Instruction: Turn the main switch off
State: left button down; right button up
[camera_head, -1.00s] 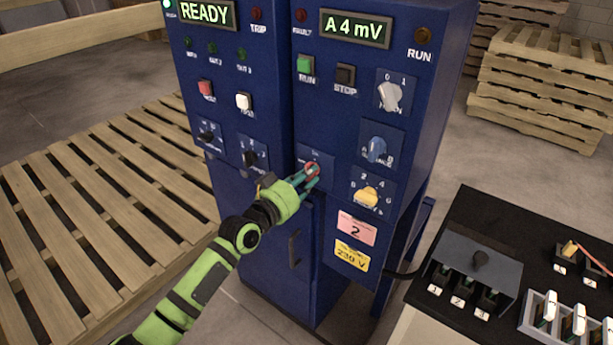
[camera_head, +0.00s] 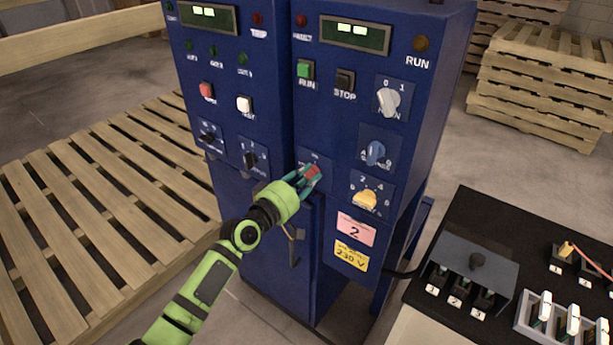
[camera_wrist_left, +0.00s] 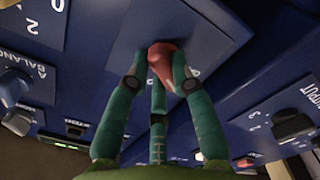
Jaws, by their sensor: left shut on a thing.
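The main switch is a red rotary knob (camera_head: 313,172) on a plate low on the front of the blue cabinet (camera_head: 270,90). My left gripper (camera_head: 308,180) is shut on this knob. In the left wrist view the red knob (camera_wrist_left: 163,60) sits between the green fingers (camera_wrist_left: 160,85), and part of it is hidden by them. The left display (camera_head: 208,18) and the right display (camera_head: 355,35) each show only two short bright dashes. My right gripper is not in view.
A white knob (camera_head: 389,100), a blue knob (camera_head: 375,153) and a yellow knob (camera_head: 365,199) are close to the right of the gripper. A black bench (camera_head: 480,230) with switches stands at the right. Wooden slats (camera_head: 90,210) are at the left.

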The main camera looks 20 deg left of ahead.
pick_arm(q)
jog(key=n, duration=0.4)
jog(key=n+p, duration=0.1)
jog(key=n, duration=0.1)
jog(key=shift+a+r, duration=0.1)
jog(key=shift+r, duration=0.15)
dwell(0.5)
jog(key=c, duration=1.1)
grip_release()
jog(key=shift+o, duration=0.2)
jog(key=shift+w+f, duration=0.1)
jog(key=v, duration=1.2)
